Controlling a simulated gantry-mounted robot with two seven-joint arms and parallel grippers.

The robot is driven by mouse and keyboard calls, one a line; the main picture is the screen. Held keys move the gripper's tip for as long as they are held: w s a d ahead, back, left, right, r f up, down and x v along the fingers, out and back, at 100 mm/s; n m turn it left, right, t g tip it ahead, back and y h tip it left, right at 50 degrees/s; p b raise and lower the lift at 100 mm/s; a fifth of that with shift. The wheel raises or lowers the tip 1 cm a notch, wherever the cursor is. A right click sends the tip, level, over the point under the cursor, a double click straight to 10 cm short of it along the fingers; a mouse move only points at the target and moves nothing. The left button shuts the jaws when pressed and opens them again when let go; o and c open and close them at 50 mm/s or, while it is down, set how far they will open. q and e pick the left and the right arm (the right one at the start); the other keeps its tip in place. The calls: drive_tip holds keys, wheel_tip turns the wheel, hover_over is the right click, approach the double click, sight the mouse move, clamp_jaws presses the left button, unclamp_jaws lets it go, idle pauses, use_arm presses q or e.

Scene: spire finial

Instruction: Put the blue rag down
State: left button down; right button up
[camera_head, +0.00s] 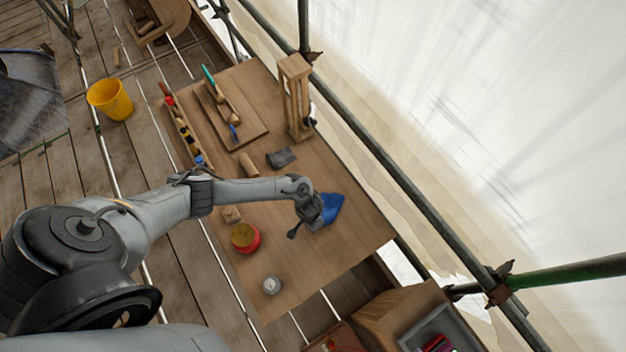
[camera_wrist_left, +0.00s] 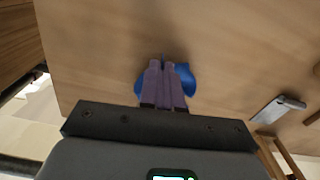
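The blue rag (camera_head: 331,207) is a small crumpled cloth over the right part of the wooden workbench (camera_head: 330,255). My left gripper (camera_head: 322,214) reaches across the bench from the left and its fingers are at the rag. In the left wrist view, the two fingers (camera_wrist_left: 163,66) are close together, and the rag (camera_wrist_left: 187,78) bulges out on both sides of them. The gripper looks shut on the rag. The fingers hide its middle. I cannot tell whether the rag touches the bench top. My right gripper is not in view.
A red tin (camera_head: 246,239), a round gauge (camera_head: 271,285) and a small wooden block (camera_head: 231,214) stand left of the rag. A dark grey piece (camera_head: 281,157) and a wooden frame (camera_head: 295,95) are farther back. Bare bench surrounds the rag. A scaffold pole (camera_head: 400,190) runs beyond the right edge.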

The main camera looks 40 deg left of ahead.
use_arm(q)
drive_tip(key=s+d+f, duration=0.1)
drive_tip(key=s+f, duration=0.1)
drive_tip(key=s+d+f, duration=0.1)
drive_tip(key=s+f, duration=0.1)
drive_tip(key=s+d+f, duration=0.2)
drive_tip(key=shift+s+f, duration=0.25)
drive_tip(key=shift+f, duration=0.05)
drive_tip(key=c, duration=0.9)
unclamp_jaws()
drive_tip(key=shift+r, duration=0.1)
